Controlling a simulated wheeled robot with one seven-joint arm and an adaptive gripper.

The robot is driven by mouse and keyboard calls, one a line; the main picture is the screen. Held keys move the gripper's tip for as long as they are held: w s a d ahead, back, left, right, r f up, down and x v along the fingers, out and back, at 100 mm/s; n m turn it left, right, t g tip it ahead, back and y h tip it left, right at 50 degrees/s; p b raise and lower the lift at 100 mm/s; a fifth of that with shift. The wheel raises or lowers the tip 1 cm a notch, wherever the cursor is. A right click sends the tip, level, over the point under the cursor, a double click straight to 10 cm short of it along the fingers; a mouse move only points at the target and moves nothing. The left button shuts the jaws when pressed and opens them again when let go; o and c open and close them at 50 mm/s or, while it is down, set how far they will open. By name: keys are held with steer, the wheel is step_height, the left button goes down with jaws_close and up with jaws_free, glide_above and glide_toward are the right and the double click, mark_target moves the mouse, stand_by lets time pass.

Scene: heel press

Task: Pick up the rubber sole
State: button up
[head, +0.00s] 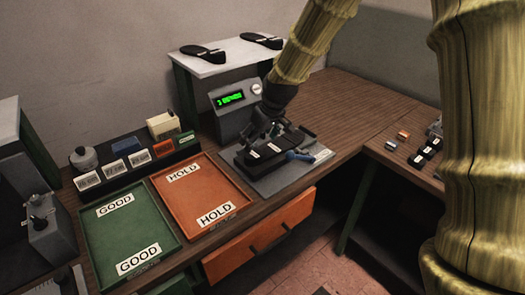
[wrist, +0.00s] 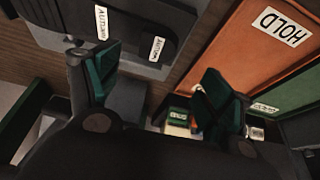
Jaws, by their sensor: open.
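Two flat black sole-shaped pieces lie on a white raised shelf (head: 222,62) at the back in the head view: a left sole (head: 203,52) and a right sole (head: 263,40). My gripper (head: 273,128) is below and in front of this shelf, above a dark block with white labels (head: 262,152) on a grey base plate. In the wrist view my gripper (wrist: 158,85) is open, its two green-padded fingers wide apart with nothing between them. A dark labelled body (wrist: 125,25) shows beyond the fingers. No sole is clearly recognisable in the wrist view.
A grey box with a green display (head: 230,99) stands behind the dark block. A green GOOD tray (head: 128,225) and an orange HOLD tray (head: 203,190) lie left. A labelled rack (head: 137,158) stands behind them. Small blocks (head: 418,160) sit on the right bench.

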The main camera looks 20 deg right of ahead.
mark_target(254, 154)
steer(key=f, duration=0.1)
steer(key=w+f, duration=0.1)
steer(key=f, duration=0.1)
steer(key=shift+w+d+f+p, duration=0.2)
steer(key=shift+w+f+p, duration=0.15)
steer(key=shift+s+a, duration=0.15)
steer(key=shift+s, duration=0.1)
steer(key=p+x, duration=0.1)
steer(key=x, duration=0.1)
steer(key=shift+w+f+p, duration=0.25)
steer(key=shift+f+p, duration=0.1)
steer(key=shift+p+x, duration=0.35)
steer(key=shift+x, duration=0.85)
steer(key=shift+s, duration=0.1)
steer(key=c, duration=1.2)
steer(key=shift+c, duration=0.5)
